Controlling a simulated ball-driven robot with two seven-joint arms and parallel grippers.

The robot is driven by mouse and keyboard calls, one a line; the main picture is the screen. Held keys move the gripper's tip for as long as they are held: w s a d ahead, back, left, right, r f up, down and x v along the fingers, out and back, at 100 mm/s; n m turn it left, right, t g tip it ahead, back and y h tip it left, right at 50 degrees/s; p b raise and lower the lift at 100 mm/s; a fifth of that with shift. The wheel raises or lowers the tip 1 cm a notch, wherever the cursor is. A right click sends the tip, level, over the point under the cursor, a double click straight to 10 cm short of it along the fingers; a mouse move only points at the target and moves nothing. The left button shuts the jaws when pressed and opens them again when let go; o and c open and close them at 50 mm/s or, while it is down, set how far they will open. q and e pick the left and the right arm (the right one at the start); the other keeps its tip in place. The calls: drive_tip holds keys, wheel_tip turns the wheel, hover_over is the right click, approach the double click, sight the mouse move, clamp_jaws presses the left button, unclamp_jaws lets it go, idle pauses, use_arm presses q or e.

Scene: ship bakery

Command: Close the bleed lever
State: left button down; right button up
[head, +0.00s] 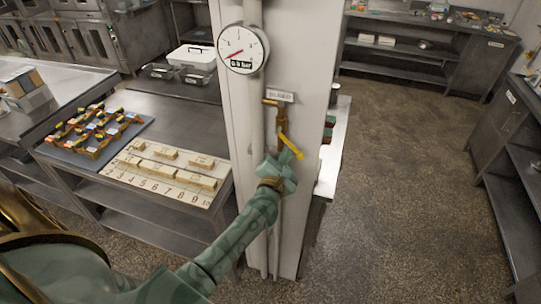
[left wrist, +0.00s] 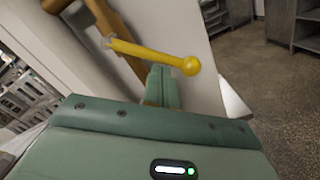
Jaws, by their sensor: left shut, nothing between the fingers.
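The yellow bleed lever (head: 290,146) sits on a brass valve pipe (head: 271,118) on the white column, below a small label plate (head: 280,95). In the head view it slants down to the right. In the left wrist view the lever (left wrist: 150,52) runs across the picture to a round knob at its right end. My left gripper (head: 285,158) is shut and empty, close beside the lever near its outer half. In the left wrist view its closed fingers (left wrist: 161,84) are just below the lever; I cannot tell whether they touch it. My right gripper is not in view.
A round gauge (head: 240,49) is on the column (head: 302,50) above the valve. A steel table at left bears a numbered board (head: 135,184) and a blue tray (head: 122,138) of small items. A white counter (head: 334,160) stands right of the column. The floor at right is clear.

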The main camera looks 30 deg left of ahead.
use_arm(q)
drive_tip(key=shift+w+d+r+n+y, duration=0.1)
drive_tip(key=shift+d+r+n, duration=0.5)
drive_tip(key=shift+n, duration=0.9)
drive_tip(key=shift+w+d+r+n+y, duration=0.15)
drive_tip(key=shift+d+r+n, duration=0.45)
drive_tip(key=shift+n, duration=0.9)
drive_tip(key=shift+w+d+r+n+y, duration=0.1)
drive_tip(key=shift+d+r+n, duration=0.2)
drive_tip(key=shift+r+n, duration=0.85)
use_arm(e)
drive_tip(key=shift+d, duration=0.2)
use_arm(q)
drive_tip(key=shift+f+n, duration=0.3)
drive_tip(key=shift+n, duration=0.15)
drive_tip(key=shift+f, duration=0.1)
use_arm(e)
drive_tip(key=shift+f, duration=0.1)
